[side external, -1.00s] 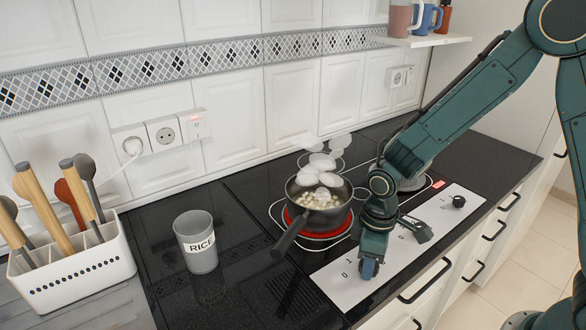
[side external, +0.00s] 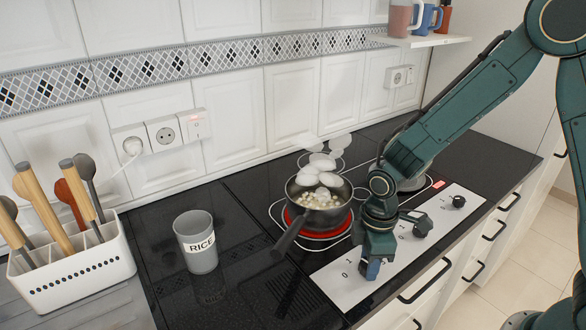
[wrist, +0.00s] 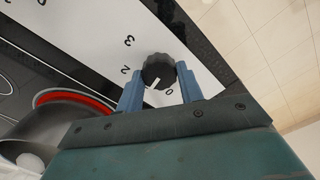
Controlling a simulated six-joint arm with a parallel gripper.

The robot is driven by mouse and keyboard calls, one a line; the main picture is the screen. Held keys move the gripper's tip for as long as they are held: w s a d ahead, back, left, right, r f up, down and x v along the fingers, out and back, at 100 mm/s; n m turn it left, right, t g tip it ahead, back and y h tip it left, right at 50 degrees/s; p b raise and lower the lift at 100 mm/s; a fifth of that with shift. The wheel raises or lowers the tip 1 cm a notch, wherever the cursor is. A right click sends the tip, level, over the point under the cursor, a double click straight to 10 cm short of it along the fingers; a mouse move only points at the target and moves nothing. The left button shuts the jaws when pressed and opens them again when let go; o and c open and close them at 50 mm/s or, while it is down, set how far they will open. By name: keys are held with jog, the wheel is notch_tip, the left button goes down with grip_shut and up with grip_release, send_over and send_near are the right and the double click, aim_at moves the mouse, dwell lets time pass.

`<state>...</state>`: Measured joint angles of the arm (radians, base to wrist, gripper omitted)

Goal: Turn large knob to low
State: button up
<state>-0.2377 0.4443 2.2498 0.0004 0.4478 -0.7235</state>
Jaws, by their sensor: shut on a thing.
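A dark round knob (wrist: 158,68) stands on the white control panel (side external: 330,285), with printed 3, 2 and 0 near it in the wrist view. A short white mark shows at its lower edge, between the 2 and the 0, nearer the 0. My gripper (wrist: 159,76) has one blue finger on each side of this knob and is shut on it. In the side view my gripper (side external: 371,269) points down at the near end of the panel and hides most of this knob. Two other dark knobs, a middle one (side external: 422,226) and a far one (side external: 458,201), stand along the panel.
A dark pan (side external: 322,220) with pale food sits on a glowing red burner just left of my gripper, its handle (side external: 290,236) pointing forward. Steam rises above it. A grey RICE canister (side external: 197,242) and a white utensil holder (side external: 80,272) stand left. Drawer handles run below the counter edge.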

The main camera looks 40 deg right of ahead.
jog(key=o, duration=1)
jog(key=shift+r, duration=0.1)
notch_tip(320, 180, up, 14)
jog(key=shift+f, duration=0.2)
dwell(0.3)
